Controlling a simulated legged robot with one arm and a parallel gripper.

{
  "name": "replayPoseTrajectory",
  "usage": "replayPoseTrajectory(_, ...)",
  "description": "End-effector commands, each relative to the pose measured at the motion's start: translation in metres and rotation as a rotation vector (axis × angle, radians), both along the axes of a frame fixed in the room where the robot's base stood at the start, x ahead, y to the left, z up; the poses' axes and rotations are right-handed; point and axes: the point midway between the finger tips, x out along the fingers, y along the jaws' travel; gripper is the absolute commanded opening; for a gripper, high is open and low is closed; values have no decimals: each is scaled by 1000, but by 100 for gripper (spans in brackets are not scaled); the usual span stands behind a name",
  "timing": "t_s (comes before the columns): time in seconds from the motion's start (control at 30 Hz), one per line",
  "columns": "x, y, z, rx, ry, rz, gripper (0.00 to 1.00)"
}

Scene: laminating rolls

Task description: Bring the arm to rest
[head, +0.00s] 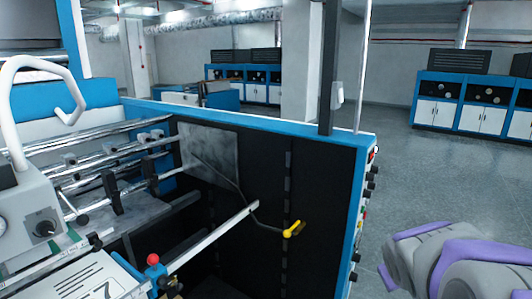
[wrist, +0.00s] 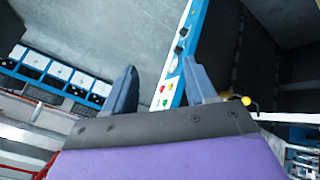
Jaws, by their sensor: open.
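My gripper (wrist: 162,85) shows in the wrist view with its two dark blue-grey fingers spread apart and nothing between them. Behind the gap is the edge of the blue and white machine panel with coloured buttons (wrist: 165,92); I cannot tell how far it is. In the head view, grey and purple links of my arm fill the lower right corner, and the gripper itself is out of that view.
The laminating machine (head: 245,128) with rollers and a blue frame fills the left and middle. A yellow-handled crank (head: 293,230) sticks out in front of its black panel. Blue and white cabinets (head: 470,110) stand at the back right. Open grey floor (head: 400,150) lies right of the machine.

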Motion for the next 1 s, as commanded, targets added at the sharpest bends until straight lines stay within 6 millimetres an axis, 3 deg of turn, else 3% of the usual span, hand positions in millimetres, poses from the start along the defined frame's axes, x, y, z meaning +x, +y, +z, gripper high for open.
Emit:
replayPoseTrajectory(0.1, -66, 42, -33, 108, 145, -62, 56)
replayPoseTrajectory(0.3, -178, 105, -75, 264, 403, -143, 56)
replayPoseTrajectory(0.5, -264, 148, -96, 360, 605, -183, 56)
replayPoseTrajectory(0.6, -287, 158, -100, 383, 663, -192, 56)
replayPoseTrajectory(0.7, -296, 162, -100, 392, 684, -196, 56)
replayPoseTrajectory(1.0, -296, 163, -100, 393, 686, -197, 56)
